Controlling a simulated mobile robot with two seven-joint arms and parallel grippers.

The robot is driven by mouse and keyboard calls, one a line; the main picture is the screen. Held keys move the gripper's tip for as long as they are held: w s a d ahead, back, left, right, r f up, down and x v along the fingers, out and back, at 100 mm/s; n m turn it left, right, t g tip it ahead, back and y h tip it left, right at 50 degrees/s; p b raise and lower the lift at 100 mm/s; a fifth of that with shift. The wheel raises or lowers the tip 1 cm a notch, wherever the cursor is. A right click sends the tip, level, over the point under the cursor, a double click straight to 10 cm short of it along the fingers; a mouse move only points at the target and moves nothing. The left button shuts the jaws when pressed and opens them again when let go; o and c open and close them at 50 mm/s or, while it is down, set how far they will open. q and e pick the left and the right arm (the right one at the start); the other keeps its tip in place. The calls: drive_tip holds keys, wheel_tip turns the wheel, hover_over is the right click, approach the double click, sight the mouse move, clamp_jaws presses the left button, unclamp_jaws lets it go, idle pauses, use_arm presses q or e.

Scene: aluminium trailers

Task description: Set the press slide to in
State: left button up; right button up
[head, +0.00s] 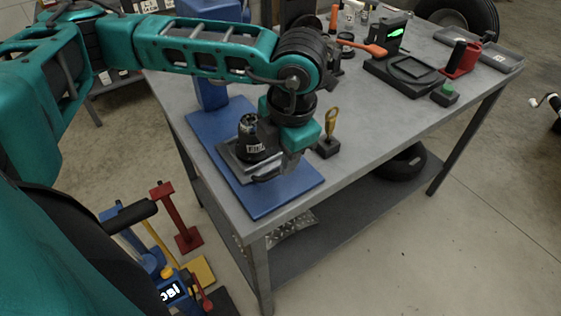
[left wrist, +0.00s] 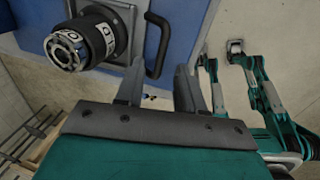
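The blue press (head: 205,95) stands at the near left of the table. Its grey slide plate (head: 228,165) lies over the blue base (head: 262,204) and carries a black cylinder (head: 250,140) with white lettering. That cylinder also shows in the left wrist view (left wrist: 88,42). The slide's black handle (head: 266,179) is at the plate's near edge; it also shows in the left wrist view (left wrist: 162,45). My left gripper (left wrist: 160,66) is open, with the handle's end between its fingertips; I see no grip. In the head view my left gripper (head: 287,165) is partly hidden. My right gripper does not show clearly.
A yellow-topped pin on a black block (head: 328,148) stands close right of my left gripper. A black fixture (head: 405,72), a green button box (head: 445,93), a red holder (head: 461,60) and a grey tray (head: 500,57) are farther right. The table's front middle is clear.

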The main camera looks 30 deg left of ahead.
use_arm(q)
drive_tip(key=shift+w+a+f, duration=0.1)
drive_tip(key=shift+a+f, duration=0.05)
drive_tip(key=shift+f, duration=0.7)
drive_tip(key=shift+a+f, duration=0.1)
drive_tip(key=shift+f, duration=0.7)
